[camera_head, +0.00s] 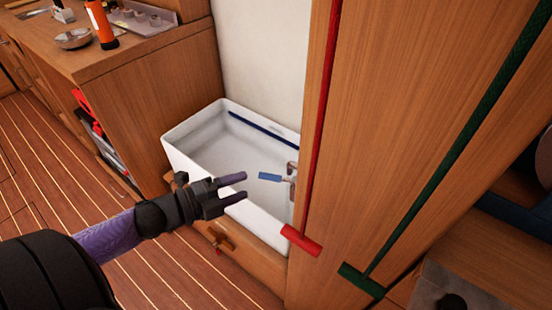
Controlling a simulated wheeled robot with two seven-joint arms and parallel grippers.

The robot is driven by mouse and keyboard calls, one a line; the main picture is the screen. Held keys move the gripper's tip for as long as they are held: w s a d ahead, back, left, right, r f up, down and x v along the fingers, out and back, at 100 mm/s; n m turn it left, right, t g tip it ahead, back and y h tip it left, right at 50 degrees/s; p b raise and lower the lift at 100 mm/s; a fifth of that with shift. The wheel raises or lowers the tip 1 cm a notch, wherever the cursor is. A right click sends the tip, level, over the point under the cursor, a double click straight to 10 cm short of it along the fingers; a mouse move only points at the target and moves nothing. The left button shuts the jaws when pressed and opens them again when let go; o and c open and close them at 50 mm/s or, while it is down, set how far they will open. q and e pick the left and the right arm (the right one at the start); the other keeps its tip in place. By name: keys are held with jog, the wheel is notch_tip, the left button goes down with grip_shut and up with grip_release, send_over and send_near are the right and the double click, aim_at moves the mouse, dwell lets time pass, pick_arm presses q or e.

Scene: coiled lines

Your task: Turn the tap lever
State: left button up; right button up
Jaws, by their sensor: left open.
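The tap lever (270,177) is a small blue handle. It joins a metal tap (291,176) at the right side of a white sink (186,159), and the tap is partly hidden by the wooden panel. My left gripper (240,187) comes in from the left over the sink's front rim. Its two purple fingers are open and empty, and they point right toward the lever with a short gap between. My right gripper is not in view.
A wooden panel (400,130) with red (325,120) and green (460,150) lines stands close on the right. A counter (110,62) with an orange bottle (101,24) and a metal bowl (73,38) is at the upper left. A dark blue bar (262,129) lies along the sink's back.

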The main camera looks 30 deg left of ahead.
aim_at(267, 178)
pick_arm(q)
jog(key=b+x, duration=0.1)
jog(key=x, duration=0.1)
jog(key=b+x, duration=0.1)
jog(key=x, duration=0.1)
jog(key=b+x, duration=0.1)
jog(key=x, duration=0.2)
jog(key=shift+f, duration=0.35)
jog(key=shift+w+d, duration=0.25)
jog(key=shift+w, duration=0.15)
jog(key=shift+r, duration=0.1)
jog(key=shift+c, duration=1.5)
grip_shut()
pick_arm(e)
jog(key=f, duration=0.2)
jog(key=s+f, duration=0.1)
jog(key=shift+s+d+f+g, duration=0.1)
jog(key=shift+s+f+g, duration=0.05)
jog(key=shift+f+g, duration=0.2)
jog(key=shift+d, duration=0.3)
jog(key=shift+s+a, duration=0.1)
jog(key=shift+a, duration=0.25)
